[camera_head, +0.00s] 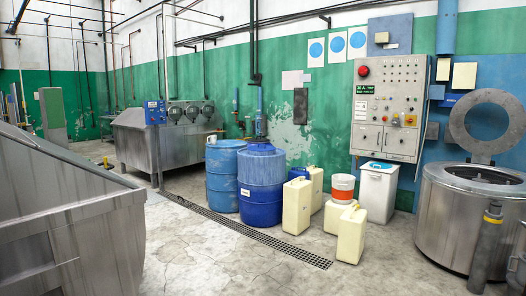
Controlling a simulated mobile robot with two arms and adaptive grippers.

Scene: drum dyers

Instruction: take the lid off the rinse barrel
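Two blue barrels stand side by side in the middle of the room, beyond a floor drain. The front one is a darker blue barrel (261,205) with a small white label and a stepped blue top (261,149) that looks like a lid in place. The other is a scuffed lighter blue barrel (222,187) just behind it to the left, with a small whitish item (211,139) at its rim. I cannot read the label or tell which one is the rinse barrel. Neither of my grippers is in view.
Cream jerrycans (297,206), an orange-and-white bucket (343,188) and a white bin (378,192) stand right of the barrels. A steel drum machine (450,225) with its round lid raised is at right. A large steel tub (70,225) fills the left. Floor before the barrels is clear.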

